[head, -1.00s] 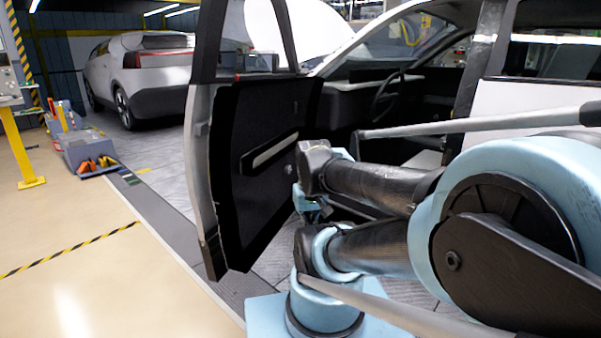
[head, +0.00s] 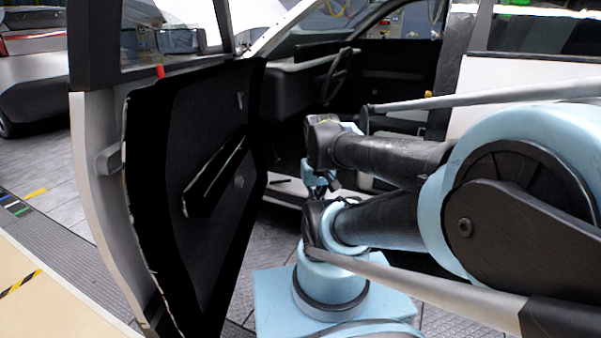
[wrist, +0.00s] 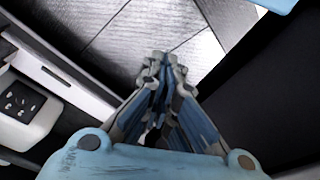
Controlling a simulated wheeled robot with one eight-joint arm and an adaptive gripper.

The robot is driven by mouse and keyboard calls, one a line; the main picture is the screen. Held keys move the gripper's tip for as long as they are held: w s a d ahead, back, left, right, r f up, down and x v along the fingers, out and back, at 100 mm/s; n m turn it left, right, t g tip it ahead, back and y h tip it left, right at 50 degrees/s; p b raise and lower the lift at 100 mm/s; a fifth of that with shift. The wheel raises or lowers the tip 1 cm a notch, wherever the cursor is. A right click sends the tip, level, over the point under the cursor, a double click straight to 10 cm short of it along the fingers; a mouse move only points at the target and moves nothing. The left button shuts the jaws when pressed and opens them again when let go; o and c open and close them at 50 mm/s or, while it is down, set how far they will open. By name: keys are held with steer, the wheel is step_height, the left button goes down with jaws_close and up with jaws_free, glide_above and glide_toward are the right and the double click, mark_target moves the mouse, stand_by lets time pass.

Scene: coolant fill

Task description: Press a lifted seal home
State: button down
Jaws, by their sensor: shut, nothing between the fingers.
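The open car door (head: 215,150) fills the left of the head view, its dark inner panel facing me. A small red piece (head: 160,71) stands at the foot of the window near the door's free edge; I cannot tell whether it marks the seal. A thin uneven edge (head: 128,190) runs down between the pale door frame and the dark panel. No clearly lifted seal can be made out. My gripper (wrist: 160,62) is shut and empty in the wrist view, above the floor. In the head view it is small and partly hidden by my arm, right of the door and apart from it.
The car's cabin with its steering wheel (head: 338,75) lies behind my arm. A pale sill (wrist: 65,75) runs at the left of the wrist view. Another car (head: 40,85) stands at the far left.

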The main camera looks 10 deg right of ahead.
steer(key=shift+w+d, duration=0.15)
steer(key=shift+w, duration=0.2)
